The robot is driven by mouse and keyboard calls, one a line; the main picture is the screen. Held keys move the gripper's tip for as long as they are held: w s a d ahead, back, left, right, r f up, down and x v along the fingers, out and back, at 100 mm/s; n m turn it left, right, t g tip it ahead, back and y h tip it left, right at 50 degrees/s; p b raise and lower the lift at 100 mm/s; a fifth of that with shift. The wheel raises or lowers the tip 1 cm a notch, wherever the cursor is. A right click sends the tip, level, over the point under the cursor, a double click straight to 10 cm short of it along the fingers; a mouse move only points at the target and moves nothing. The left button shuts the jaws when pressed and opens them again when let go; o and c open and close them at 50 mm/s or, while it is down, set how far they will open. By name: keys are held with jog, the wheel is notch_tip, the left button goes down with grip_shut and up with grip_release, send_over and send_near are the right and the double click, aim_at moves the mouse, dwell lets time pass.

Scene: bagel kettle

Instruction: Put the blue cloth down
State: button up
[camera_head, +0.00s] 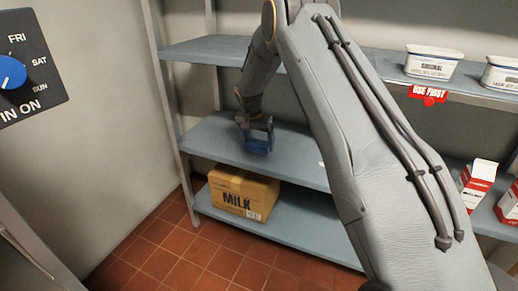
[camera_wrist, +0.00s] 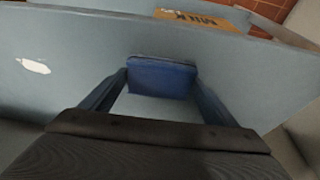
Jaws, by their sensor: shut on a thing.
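The blue cloth (camera_wrist: 162,78) shows as a folded dark blue piece between the two fingers of my gripper (camera_wrist: 162,88) in the wrist view. The gripper is shut on it. In the head view the blue cloth (camera_head: 258,146) hangs below my gripper (camera_head: 258,128), over the left part of the middle shelf (camera_head: 205,137). The cloth is at or just above the shelf surface; I cannot tell whether it touches.
A cardboard milk box (camera_head: 243,193) stands on the bottom shelf. White tubs (camera_head: 432,63) stand on the upper shelf at right, above a red "use first" tag (camera_head: 428,95). Red-and-white cartons (camera_head: 478,184) stand lower right. The middle shelf around the gripper is clear. A white patch (camera_wrist: 33,66) marks it.

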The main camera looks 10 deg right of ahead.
aim_at(258, 145)
jog(key=shift+w+d, duration=0.15)
jog(key=shift+w, duration=0.1)
jog(key=shift+f, duration=1.75)
jog(key=shift+f, duration=0.1)
jog(key=o, duration=0.9)
jog(key=shift+o, duration=0.2)
